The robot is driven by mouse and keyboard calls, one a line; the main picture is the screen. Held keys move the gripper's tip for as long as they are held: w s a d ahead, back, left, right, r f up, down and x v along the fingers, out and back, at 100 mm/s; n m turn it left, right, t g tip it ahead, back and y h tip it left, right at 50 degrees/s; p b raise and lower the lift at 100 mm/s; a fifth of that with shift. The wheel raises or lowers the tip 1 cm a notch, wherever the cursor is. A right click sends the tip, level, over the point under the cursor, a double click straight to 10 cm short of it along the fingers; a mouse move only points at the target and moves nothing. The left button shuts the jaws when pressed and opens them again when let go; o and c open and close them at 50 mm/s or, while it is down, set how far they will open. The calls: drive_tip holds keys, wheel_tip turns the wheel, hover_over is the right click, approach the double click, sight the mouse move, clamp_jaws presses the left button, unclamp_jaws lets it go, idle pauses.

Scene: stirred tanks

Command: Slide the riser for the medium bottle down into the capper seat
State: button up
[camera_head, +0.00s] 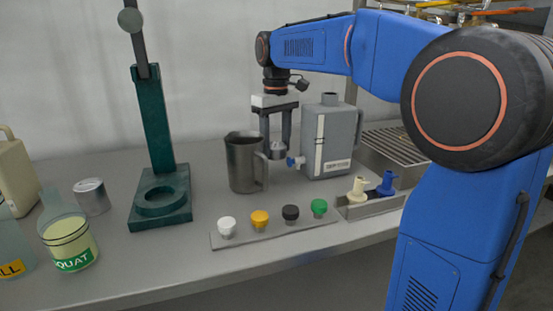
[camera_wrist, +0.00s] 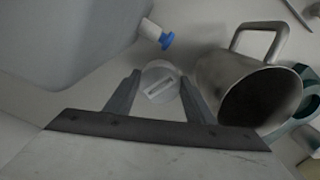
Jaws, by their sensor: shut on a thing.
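My gripper (camera_head: 276,148) hangs pointing down behind the steel jug, shut on a short grey round piece, which looks like the riser (camera_head: 277,155). In the wrist view the riser (camera_wrist: 160,86) shows between the two fingers as a pale disc with a light slot or label on its top. Whether its underside touches the counter is hard to tell. The dark green capper (camera_head: 157,130) stands upright to the left, with its ring-shaped seat (camera_head: 162,201) on the base, looking empty. A green edge of the capper also shows at the right of the wrist view (camera_wrist: 307,100).
The steel jug (camera_head: 243,165) stands between gripper and capper. A grey jerrycan (camera_head: 331,140) with blue tap is close right of the gripper. A cap strip (camera_head: 272,231) lies in front. Another grey cylinder (camera_head: 91,197) and a QUAT bottle (camera_head: 70,242) stand left of the capper.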

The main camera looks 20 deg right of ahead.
sight(276, 158)
drive_tip(key=shift+f, duration=2.15)
drive_tip(key=shift+f, duration=0.1)
drive_tip(key=o, duration=1.2)
drive_tip(key=shift+c, duration=0.2)
